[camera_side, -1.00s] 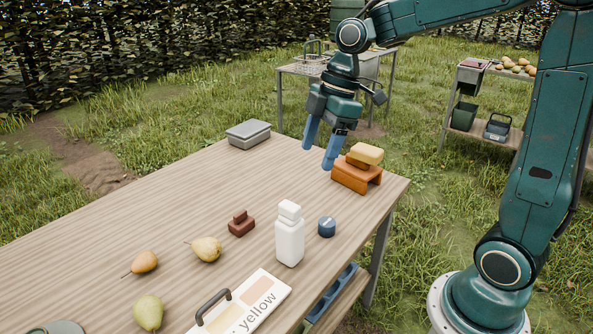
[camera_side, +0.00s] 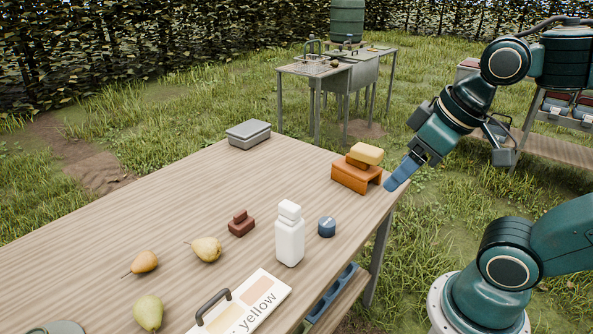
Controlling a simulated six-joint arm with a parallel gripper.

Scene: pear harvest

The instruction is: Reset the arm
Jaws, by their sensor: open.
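My gripper (camera_side: 402,172) has blue fingers and hangs at the right end of the table, pointing down and to the left. It is open, with nothing seen between the fingers. From this side the fingers overlap, so the gap is hidden. In the picture it is just right of the orange stand (camera_side: 357,175), on which a yellow block (camera_side: 366,153) rests. My arm is folded back to the right, above its base.
The wooden table (camera_side: 180,195) holds several pears (camera_side: 206,249), a white bottle (camera_side: 290,238), a dark blue round item (camera_side: 326,227), a dark red block (camera_side: 241,224), a grey box (camera_side: 248,134) and a "yellow" sign (camera_side: 262,300). A sink stand (camera_side: 350,80) and a shelf (camera_side: 560,148) stand behind.

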